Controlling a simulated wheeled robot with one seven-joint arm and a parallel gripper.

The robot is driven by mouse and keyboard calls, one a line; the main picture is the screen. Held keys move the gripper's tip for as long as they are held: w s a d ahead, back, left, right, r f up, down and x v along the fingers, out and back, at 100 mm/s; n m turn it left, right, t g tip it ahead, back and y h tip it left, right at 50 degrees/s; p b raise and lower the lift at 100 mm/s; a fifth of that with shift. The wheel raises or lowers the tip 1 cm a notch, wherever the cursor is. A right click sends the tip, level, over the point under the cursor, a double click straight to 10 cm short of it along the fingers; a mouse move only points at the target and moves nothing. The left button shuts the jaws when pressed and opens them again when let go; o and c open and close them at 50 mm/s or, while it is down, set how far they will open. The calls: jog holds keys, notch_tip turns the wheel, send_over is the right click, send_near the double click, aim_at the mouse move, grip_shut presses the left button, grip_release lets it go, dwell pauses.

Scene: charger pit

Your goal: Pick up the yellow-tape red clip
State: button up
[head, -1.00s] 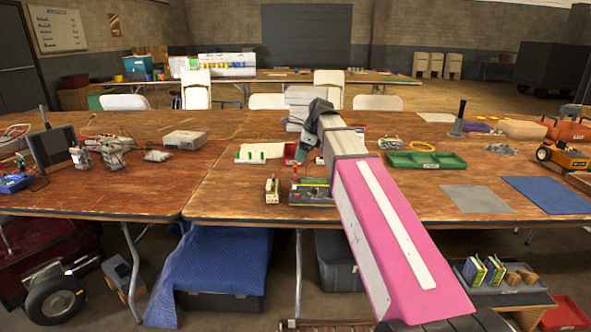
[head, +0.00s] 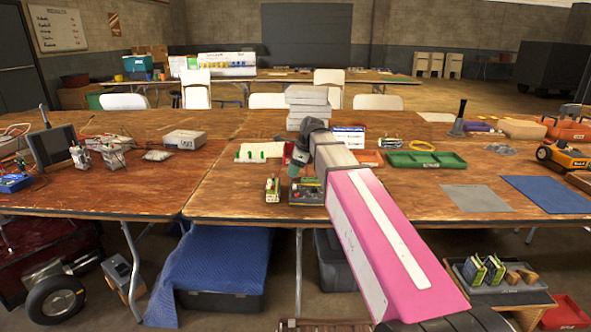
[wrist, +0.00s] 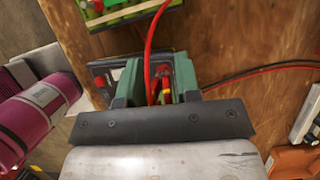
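The red clip with a yellow band (wrist: 166,87) shows in the wrist view between the green fingers of my gripper (wrist: 160,82). The fingers stand on either side of it with a visible gap, so the gripper looks open around the clip. Whether one finger touches it I cannot tell. A red cable (wrist: 149,45) runs up past the clip. In the head view my gripper (head: 294,170) is low over the dark device (head: 310,198) at the table's front edge, and the clip is hidden there.
A small green-and-white block (head: 272,190) stands just left of the device. A white board with green pieces (head: 250,155) lies behind. A green tray (head: 425,160) is to the right. Black and red cables (wrist: 260,75) cross the wood beside the gripper. Bare tabletop lies at left front.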

jog(key=c, duration=0.4)
jog(key=shift+r, duration=0.15)
jog(key=shift+r, duration=0.5)
jog(key=r, duration=0.3)
jog(key=shift+s+a+r, duration=0.2)
jog(key=shift+s+a, duration=0.1)
jog(key=shift+s, duration=0.05)
jog(key=s+a+r, duration=0.6)
jog(key=a, duration=0.2)
jog(key=shift+s+a+r, duration=0.2)
jog(key=shift+s+a, duration=0.05)
jog(key=shift+s, duration=0.05)
